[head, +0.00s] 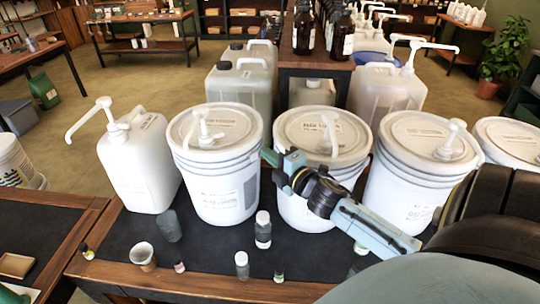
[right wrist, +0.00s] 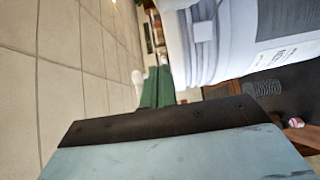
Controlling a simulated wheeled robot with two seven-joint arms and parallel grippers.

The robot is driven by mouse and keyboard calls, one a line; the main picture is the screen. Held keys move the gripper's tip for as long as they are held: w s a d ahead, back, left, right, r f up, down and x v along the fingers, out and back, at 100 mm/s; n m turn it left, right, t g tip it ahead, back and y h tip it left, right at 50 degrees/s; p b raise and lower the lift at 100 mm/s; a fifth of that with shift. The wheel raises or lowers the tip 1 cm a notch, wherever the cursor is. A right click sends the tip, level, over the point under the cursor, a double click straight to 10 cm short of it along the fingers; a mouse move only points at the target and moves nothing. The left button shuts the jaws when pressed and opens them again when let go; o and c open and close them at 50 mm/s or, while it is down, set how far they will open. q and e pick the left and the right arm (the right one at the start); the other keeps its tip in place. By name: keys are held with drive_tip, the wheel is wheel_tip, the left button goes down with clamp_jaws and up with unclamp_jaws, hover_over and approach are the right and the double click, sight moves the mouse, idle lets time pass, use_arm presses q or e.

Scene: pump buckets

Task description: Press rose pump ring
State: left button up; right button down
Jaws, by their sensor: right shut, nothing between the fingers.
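Three white lidded buckets with pumps stand on the dark mat: a left one (head: 216,170), a middle one (head: 308,205) and a right one (head: 405,195). Their lid print is too small for me to tell which is rose. The pump on the left bucket (head: 205,130), the middle pump (head: 330,135) and the right pump (head: 450,138) rise from the lids. My right gripper (head: 268,157) is shut and empty, in front of the middle bucket's upper left side, below its lid. In the right wrist view its green fingers (right wrist: 155,88) are together, left of a white bucket (right wrist: 210,45). My left gripper is not in view.
A white jug with a pump (head: 135,160) stands at the left. Small bottles (head: 263,230) and a cup (head: 143,256) line the mat's front. Large jugs (head: 385,88) and dark bottles (head: 304,30) stand behind. Another bucket (head: 512,140) is at the far right.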

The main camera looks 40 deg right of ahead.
drive_tip(key=s+a+f+m+g+b, duration=0.1)
drive_tip(key=s+a+f+m+g, duration=0.4)
drive_tip(key=f, duration=0.5)
drive_tip(key=s+a+f+m+g+b, duration=0.1)
drive_tip(key=s+a+f+m+g, duration=0.35)
drive_tip(key=s+f, duration=0.4)
drive_tip(key=s+a+f+m+g+b, duration=0.1)
drive_tip(key=s+a+f+m+g, duration=0.4)
drive_tip(key=f, duration=0.6)
drive_tip(key=s+a+f+b, duration=0.15)
drive_tip(key=s+f, duration=0.25)
drive_tip(key=f, duration=0.6)
drive_tip(key=s+f+b, duration=0.3)
drive_tip(key=s+f, duration=0.1)
drive_tip(key=f, duration=0.5)
drive_tip(key=s+f+g+y+b, duration=0.1)
drive_tip(key=s+f+b, duration=0.3)
drive_tip(key=s+f, duration=1)
drive_tip(key=shift+s+f+g, duration=0.3)
drive_tip(key=shift+s+g, duration=0.45)
drive_tip(key=shift+s, duration=0.05)
drive_tip(key=shift+s+m, duration=0.1)
drive_tip(key=shift+m, duration=0.15)
